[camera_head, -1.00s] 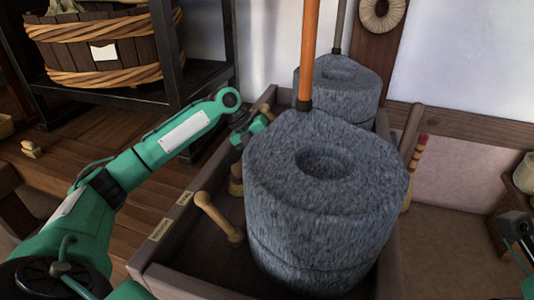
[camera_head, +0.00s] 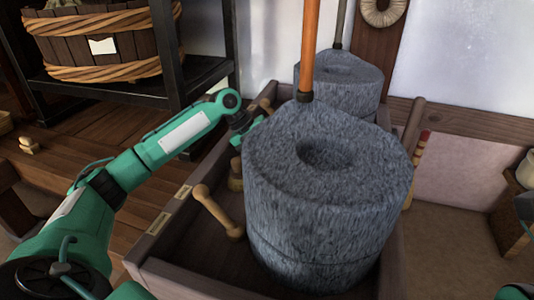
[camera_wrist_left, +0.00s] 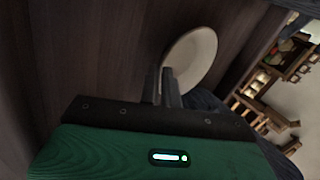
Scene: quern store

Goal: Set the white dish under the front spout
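The white dish (camera_wrist_left: 195,50) shows only in the left wrist view, as a pale round plate just beyond my fingertips. My left gripper (camera_wrist_left: 162,76) has its two dark fingers close together at the dish's near edge, and the rim appears to lie between them. In the head view my left arm reaches in from the left. Its wrist is beside the wooden trough, behind the front grey quern stone (camera_head: 325,190), and its fingers and the dish are hidden there. I cannot make out the front spout. My right gripper is not clearly visible.
The wooden trough (camera_head: 200,283) holds the front stone and a rear stone (camera_head: 338,85). An orange pole (camera_head: 309,45) rises from the front stone. A wooden peg (camera_head: 218,212) leans inside the trough. A black shelf (camera_head: 110,92) with a bound tub (camera_head: 100,50) stands left.

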